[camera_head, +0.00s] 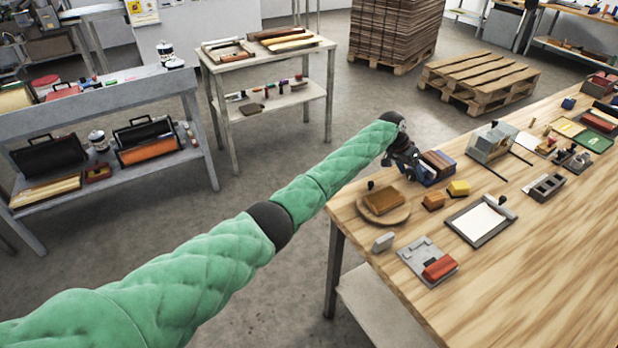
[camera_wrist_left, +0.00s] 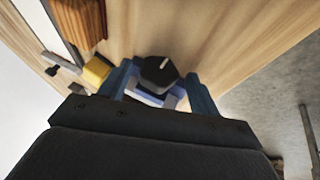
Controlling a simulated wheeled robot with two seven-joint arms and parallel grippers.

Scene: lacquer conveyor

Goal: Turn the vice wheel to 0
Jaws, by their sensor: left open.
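A black, many-sided wheel or knob (camera_wrist_left: 158,74) with a white mark on its face is in the left wrist view. The mark slants toward the upper right. No numbers can be read around it. My left gripper (camera_head: 408,164) is open at the table's far left edge, with its blue fingers on either side of the wheel in the wrist view. I cannot tell whether they touch it. In the head view a blue block with brown tops (camera_head: 439,166), possibly the vice, stands just right of the gripper; the wheel is hidden there. My right gripper is not in view.
The wooden table (camera_head: 560,270) holds a round board with a brown block (camera_head: 383,201), orange (camera_head: 433,201) and yellow (camera_head: 458,188) blocks near the gripper, a framed white sheet (camera_head: 480,220) and a grey plate (camera_head: 420,257). The front right of the tabletop is clear.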

